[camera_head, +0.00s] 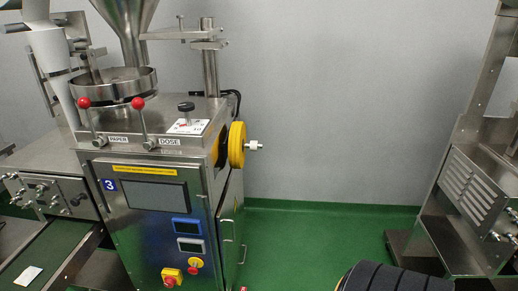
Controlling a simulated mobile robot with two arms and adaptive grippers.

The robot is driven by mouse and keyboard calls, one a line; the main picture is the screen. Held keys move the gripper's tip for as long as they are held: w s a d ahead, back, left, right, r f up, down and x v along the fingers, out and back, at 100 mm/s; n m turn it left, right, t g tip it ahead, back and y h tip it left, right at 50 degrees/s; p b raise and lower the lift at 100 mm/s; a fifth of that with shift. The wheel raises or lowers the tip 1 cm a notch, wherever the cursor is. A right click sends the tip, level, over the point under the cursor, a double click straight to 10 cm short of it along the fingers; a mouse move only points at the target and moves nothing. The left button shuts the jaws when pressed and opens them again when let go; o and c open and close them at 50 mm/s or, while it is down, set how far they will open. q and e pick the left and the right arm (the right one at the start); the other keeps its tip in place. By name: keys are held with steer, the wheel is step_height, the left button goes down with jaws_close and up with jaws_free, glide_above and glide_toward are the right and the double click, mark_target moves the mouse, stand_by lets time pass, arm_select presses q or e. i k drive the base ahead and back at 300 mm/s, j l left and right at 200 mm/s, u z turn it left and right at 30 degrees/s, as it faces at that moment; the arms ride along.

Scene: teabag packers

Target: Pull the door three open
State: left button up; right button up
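The steel packing machine marked with a blue "3" label (109,185) stands at the left in the head view. Its narrow right side carries a steel side door (230,222), seen at a steep angle. A slim bar handle (243,253) shows low at the door's right edge. The door looks near its frame; I cannot tell whether it is slightly ajar. Neither of my grippers is in view.
A yellow handwheel (237,145) sticks out above the side door. A conveyor (50,255) with a white packet (29,276) is at lower left.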

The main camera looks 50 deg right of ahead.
mark_target(230, 217)
steer(key=z, duration=1.5)
